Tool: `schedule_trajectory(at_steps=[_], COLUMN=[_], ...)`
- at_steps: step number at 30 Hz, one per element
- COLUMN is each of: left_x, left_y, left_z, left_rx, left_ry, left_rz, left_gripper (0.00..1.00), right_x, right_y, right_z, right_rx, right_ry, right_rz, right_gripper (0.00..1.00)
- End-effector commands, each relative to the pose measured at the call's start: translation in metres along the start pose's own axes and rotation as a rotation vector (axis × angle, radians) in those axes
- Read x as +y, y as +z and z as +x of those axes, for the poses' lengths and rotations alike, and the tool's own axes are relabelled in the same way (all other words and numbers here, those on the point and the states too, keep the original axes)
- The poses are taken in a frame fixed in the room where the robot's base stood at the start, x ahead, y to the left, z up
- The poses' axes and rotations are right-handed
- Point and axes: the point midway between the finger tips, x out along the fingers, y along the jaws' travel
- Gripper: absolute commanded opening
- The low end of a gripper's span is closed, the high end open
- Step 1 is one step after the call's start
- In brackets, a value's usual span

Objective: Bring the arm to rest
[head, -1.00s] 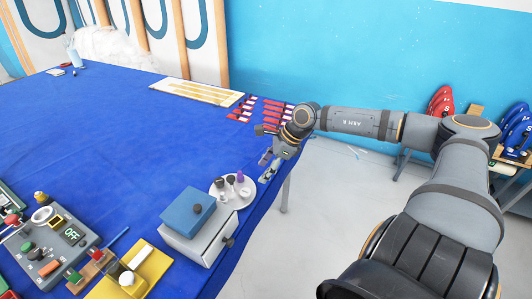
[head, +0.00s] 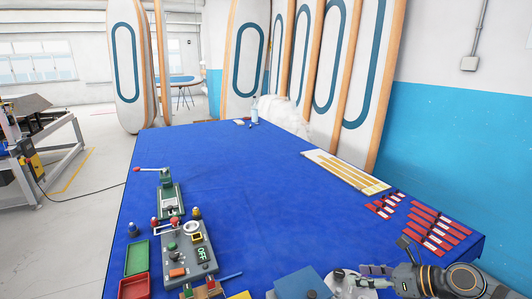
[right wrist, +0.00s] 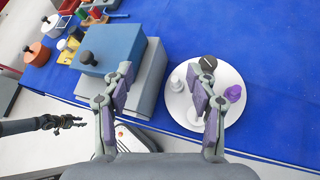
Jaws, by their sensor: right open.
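My right gripper (head: 372,277) shows at the bottom right of the head view, over the near right edge of the blue table (head: 235,190). In the right wrist view my right gripper (right wrist: 163,82) has its fingers spread with nothing between them. It is above the table, over the gap between a grey box with a blue lid (right wrist: 110,45) and a round white plate (right wrist: 232,88). A dark, slender gripper at the left of that view, apparently my left one (right wrist: 62,122), hangs over the floor; its jaws are too small to read.
A control box (head: 190,255), green tray (head: 137,257) and red tray (head: 134,288) stand at the near left. Red-and-white strips (head: 430,225) lie at the right. The table's middle is clear.

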Motion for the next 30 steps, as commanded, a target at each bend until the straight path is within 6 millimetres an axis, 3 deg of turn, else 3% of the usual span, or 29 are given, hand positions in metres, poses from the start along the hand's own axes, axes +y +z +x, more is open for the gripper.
schedule_trajectory(at_steps=[1,4,7,10,13,16,21,22,27,30], left_x=[0.000,0.000,0.000,-0.001,-0.001,-0.001,-0.001,-0.001,-0.001,0.000], left_y=[0.000,0.000,0.000,0.000,0.000,0.000,0.000,0.000,0.000,0.000], left_z=[0.000,0.000,0.000,0.000,0.000,0.000,0.000,0.000,0.000,0.000], left_rx=[0.000,0.000,0.000,0.000,0.000,0.000,-0.001,-0.001,-0.001,0.000], left_ry=[0.000,0.000,0.000,-0.001,-0.001,-0.001,-0.001,-0.001,-0.001,0.000], left_rz=[0.000,0.000,0.000,0.000,0.000,0.000,0.000,0.000,0.000,0.000], left_gripper=[0.40,0.40,0.40,0.40,0.40,0.40,0.40,0.40,0.40,0.40], right_x=[0.016,0.015,-0.011,-0.031,-0.027,-0.005,0.046,0.056,0.109,0.086], right_y=[0.020,0.054,0.046,-0.004,-0.069,-0.122,-0.181,-0.189,-0.224,-0.252], right_z=[0.012,0.009,-0.010,-0.025,-0.028,-0.025,-0.018,-0.017,-0.011,0.011], right_rx=[-0.198,-0.570,-0.875,-1.097,-1.211,-1.244,-1.207,1.180,0.913,0.926], right_ry=[0.018,0.001,-0.067,-0.189,-0.342,-0.495,-0.739,0.770,0.859,0.881], right_rz=[0.192,0.640,1.136,1.644,2.075,2.392,2.764,-2.789,-2.589,-2.584], right_gripper=[0.58,0.58,0.58,0.58,0.58,0.58,0.58,0.58,0.58,0.58])
